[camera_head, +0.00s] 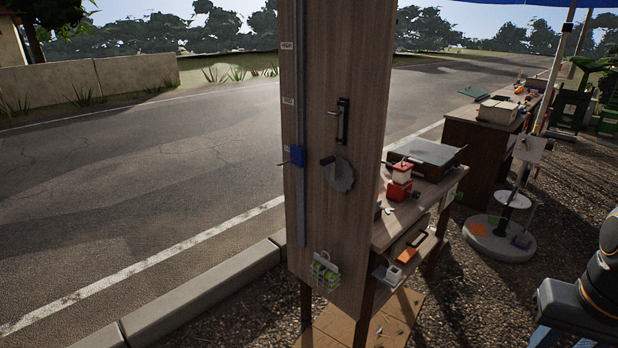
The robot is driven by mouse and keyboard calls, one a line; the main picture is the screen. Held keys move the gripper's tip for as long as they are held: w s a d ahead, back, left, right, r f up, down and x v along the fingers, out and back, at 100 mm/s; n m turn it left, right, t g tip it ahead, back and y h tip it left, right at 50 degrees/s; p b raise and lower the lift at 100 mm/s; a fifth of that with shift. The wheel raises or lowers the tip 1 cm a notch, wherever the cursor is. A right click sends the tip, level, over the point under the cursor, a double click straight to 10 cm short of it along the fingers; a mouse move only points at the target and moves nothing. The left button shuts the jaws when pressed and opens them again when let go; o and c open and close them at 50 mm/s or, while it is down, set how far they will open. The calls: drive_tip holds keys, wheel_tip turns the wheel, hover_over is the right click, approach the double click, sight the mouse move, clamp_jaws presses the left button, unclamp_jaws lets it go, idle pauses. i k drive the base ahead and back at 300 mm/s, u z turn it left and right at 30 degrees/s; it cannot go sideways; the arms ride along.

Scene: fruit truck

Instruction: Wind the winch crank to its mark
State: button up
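A grey round disc (341,176) with a dark knob at its upper left is mounted on the upright wooden panel (345,225). It looks like the winch crank. The knob sticks out towards the upper left of the disc. No mark for the crank can be made out at this size. My gripper is not in view. A dark part of my own arm with an orange ring shows at the right edge, well apart from the panel.
The panel also bears a dark latch (342,121), a blue slider (297,155) on a vertical rail and a wire basket (326,272) with green items. A wooden workbench (395,232) with a red and white device (401,180) stands right of the panel. Gravel lies in front.

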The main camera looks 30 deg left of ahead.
sight(339, 173)
drive_tip(key=k, duration=0.15)
drive_tip(key=u, duration=0.9)
